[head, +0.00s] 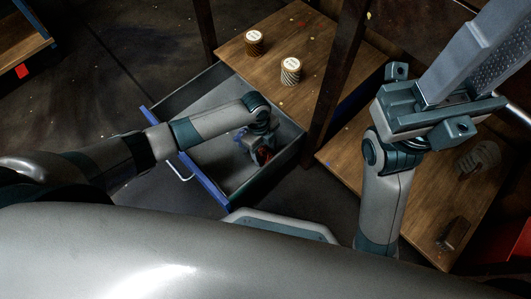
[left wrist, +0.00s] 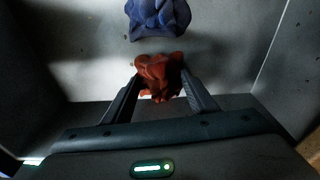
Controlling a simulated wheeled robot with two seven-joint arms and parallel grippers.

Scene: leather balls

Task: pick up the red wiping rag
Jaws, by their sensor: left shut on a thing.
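The red wiping rag (left wrist: 160,72) is a small crumpled cloth between the fingertips of my left gripper (left wrist: 160,88) in the left wrist view. The fingers are closed on it from both sides. In the head view my left gripper (head: 262,154) reaches down into the open drawer (head: 228,184), and a bit of red shows at its tip. It looks low over the drawer floor; I cannot tell whether the rag touches it. My right gripper (head: 428,112) is at the upper right, by a grey perforated part; its jaw state is unclear.
A crumpled blue rag (left wrist: 158,16) lies in the drawer just beyond the red one. The drawer walls surround my left gripper. Two round, pale-topped stacks (head: 254,42) (head: 290,70) stand on the wooden top behind. A lower wooden shelf (head: 345,160) holds a dark block (head: 453,233).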

